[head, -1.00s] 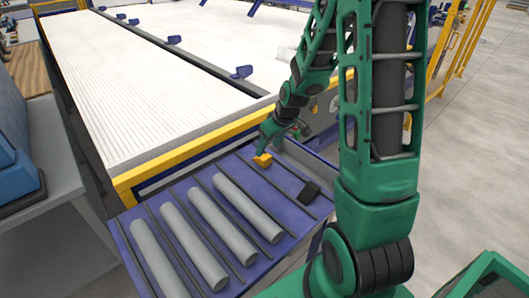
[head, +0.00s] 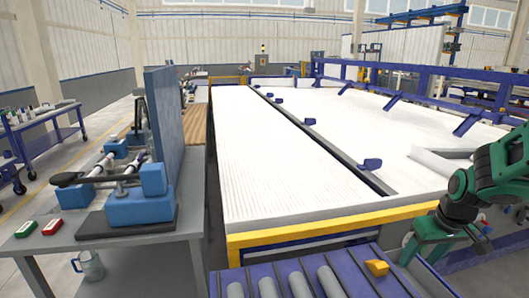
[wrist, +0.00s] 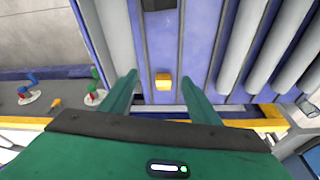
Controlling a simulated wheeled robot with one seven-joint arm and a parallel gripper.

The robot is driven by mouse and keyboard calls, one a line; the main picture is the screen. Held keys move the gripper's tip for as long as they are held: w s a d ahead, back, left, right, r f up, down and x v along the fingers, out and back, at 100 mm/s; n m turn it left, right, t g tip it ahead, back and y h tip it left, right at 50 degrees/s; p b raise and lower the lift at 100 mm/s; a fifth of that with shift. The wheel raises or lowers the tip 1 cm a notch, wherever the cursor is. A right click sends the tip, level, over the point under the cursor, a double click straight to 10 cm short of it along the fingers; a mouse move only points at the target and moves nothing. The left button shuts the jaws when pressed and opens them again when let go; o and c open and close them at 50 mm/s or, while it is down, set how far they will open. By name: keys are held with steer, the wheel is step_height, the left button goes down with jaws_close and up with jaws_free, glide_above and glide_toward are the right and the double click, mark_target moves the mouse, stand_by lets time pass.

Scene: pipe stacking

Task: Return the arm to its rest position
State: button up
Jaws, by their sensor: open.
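My gripper (head: 436,248) is at the right of the head view, beside the end of the rack, with my green arm reaching in from the right edge. In the wrist view its two green fingers (wrist: 160,88) stand wide apart with nothing held between them. A small yellow block (head: 377,268) lies on the blue rack (head: 352,284); it shows beyond the fingers in the wrist view (wrist: 162,81). Several grey pipes (head: 329,282) lie in the rack to the left of the block, apart from my gripper.
A large white ribbed bed (head: 285,150) with a yellow front rail (head: 330,222) lies behind the rack. A grey workbench (head: 130,245) with a blue vise-like device (head: 140,205) stands at the left. Open floor lies at far left.

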steer(key=s+r+m+g, duration=0.1)
steer(key=s+r+m, duration=0.2)
steer(key=s, duration=0.8)
steer(key=s+a+r+m+g, duration=0.1)
steer(key=s+r+m+g, duration=0.1)
steer(key=s, duration=0.9)
steer(key=shift+r+m, duration=0.55)
steer(key=shift+m, duration=0.15)
steer(key=shift+a, duration=0.1)
